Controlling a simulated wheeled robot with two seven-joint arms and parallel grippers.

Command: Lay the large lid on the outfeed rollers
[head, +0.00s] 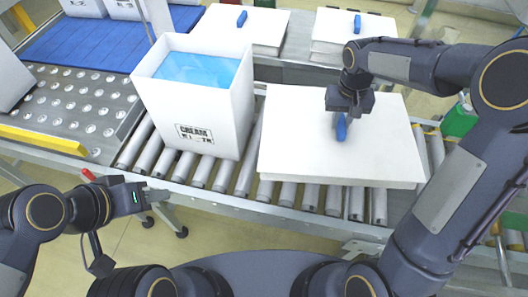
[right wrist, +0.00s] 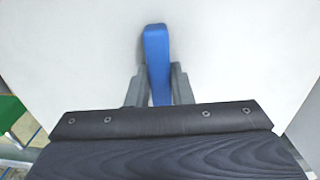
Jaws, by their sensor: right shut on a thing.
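The large lid (head: 300,140) is a white slab with a blue handle. It lies over the rollers (head: 245,170) right of the white box; whether it touches them I cannot tell. My right gripper (head: 342,118) is above the lid, shut on its blue handle (head: 341,130). In the right wrist view the two fingers (right wrist: 157,90) flank the blue handle (right wrist: 157,50) on the white lid (right wrist: 80,50). My left gripper (head: 140,195) is at the lower left, away from the lid; its fingers are not clear.
A white box (head: 200,115) labelled CREAM with a blue liner (head: 198,68) stands on the rollers left of the lid. Two stacks of white lids with blue handles, left (head: 225,40) and right (head: 335,45), lie behind. A ball-transfer table (head: 60,105) is at left.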

